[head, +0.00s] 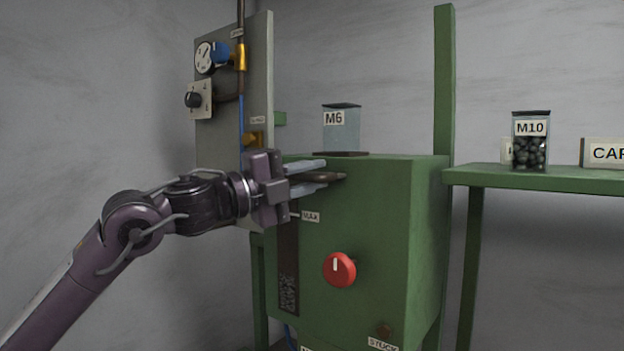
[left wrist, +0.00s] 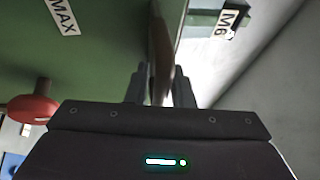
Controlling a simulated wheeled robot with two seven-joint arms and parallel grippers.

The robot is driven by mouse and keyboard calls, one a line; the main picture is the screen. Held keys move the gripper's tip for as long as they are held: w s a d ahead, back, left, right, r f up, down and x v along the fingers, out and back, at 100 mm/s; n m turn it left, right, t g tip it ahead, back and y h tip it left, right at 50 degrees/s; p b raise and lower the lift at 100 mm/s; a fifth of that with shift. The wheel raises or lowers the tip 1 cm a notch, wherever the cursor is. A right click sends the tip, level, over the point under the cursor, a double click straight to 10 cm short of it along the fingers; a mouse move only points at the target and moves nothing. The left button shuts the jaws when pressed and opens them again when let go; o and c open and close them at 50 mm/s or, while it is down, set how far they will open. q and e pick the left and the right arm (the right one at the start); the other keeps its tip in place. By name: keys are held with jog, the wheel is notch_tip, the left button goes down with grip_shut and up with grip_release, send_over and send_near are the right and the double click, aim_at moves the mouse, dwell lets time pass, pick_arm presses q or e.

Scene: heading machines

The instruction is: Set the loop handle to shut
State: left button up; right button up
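On the grey panel (head: 207,140) at the left of the head view, a brass valve (head: 240,57) with a blue handle (head: 221,52) sits on a vertical pipe. A second brass fitting (head: 252,138) is lower; my left gripper partly hides the area below it. The small labels there are unreadable, so I cannot tell which is the loop handle. My left gripper (head: 328,175) is at the upper front of the green machine, its fingers apart. A dark brown piece (left wrist: 160,35) lies between the fingers (left wrist: 161,75); I cannot tell whether they touch it. My right gripper is out of view.
The green machine (head: 390,220) carries a red knob (head: 340,269) and a clear M6 bin (head: 342,132). A gauge (head: 204,58) and black knob (head: 194,99) are on the panel. A green shelf (head: 540,180) at right holds an M10 jar (head: 530,150).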

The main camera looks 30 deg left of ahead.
pick_arm(q)
jog(key=shift+o, duration=1.1)
jog(key=shift+s+a+r, duration=0.1)
jog(key=shift+s+r, duration=0.1)
jog(key=shift+s, duration=0.75)
jog(key=shift+w+f, duration=0.1)
jog(key=shift+w, duration=0.2)
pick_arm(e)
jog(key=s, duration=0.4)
pick_arm(q)
jog(key=shift+w+f, duration=0.2)
jog(key=shift+w, duration=0.05)
jog(key=b+v, duration=0.7)
jog(key=shift+s+a+r+b, duration=0.1)
jog(key=shift+s+b, duration=0.2)
jog(key=shift+s, duration=0.1)
jog(key=shift+s+a+r+b, duration=0.1)
jog(key=shift+s+b, duration=0.2)
jog(key=shift+s, duration=0.1)
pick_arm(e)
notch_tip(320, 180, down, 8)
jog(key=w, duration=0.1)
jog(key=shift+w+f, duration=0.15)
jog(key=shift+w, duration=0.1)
